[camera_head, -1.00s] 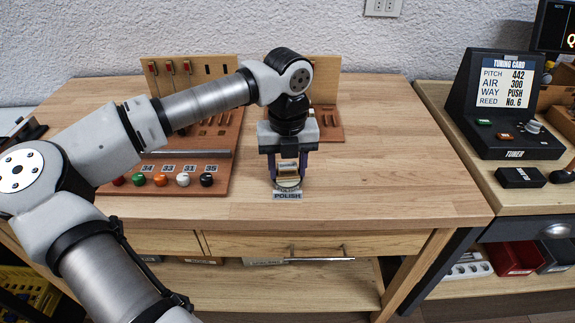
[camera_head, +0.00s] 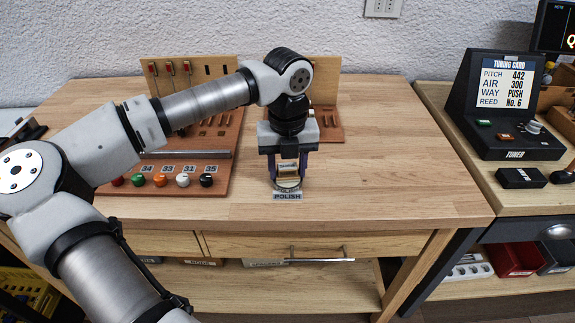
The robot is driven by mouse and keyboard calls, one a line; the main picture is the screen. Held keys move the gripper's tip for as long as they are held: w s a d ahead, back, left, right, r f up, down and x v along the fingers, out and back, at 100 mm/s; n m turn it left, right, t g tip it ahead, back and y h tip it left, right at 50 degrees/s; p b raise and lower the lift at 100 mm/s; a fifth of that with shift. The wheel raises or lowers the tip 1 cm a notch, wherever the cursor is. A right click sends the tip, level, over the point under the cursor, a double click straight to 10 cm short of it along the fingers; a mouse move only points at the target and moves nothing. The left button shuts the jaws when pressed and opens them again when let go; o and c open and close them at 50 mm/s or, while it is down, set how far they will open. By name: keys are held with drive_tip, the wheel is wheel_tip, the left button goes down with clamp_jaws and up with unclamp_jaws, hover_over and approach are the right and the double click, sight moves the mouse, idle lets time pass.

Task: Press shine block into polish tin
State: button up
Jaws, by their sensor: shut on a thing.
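My gripper (camera_head: 288,172) points down over the front middle of the bench. It is shut on the shine block (camera_head: 288,169), a small tan and pale piece between the fingers. The polish tin (camera_head: 288,185) is a small round tin right under the block, behind a label reading POLISH (camera_head: 287,196). The block is at the tin's opening; I cannot tell how deep it sits, as the fingers hide part of both.
A piano action board (camera_head: 190,140) with numbered, coloured knobs stands left of my gripper. A smaller wooden rack (camera_head: 328,120) stands behind it. The bench top (camera_head: 400,160) is clear to the right. A tuner (camera_head: 510,110) with a tuning card is on the right-hand bench.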

sight(287, 167)
drive_tip(key=shift+r+p, duration=1.8)
drive_tip(key=shift+r, duration=1.7)
drive_tip(key=shift+f, duration=0.1)
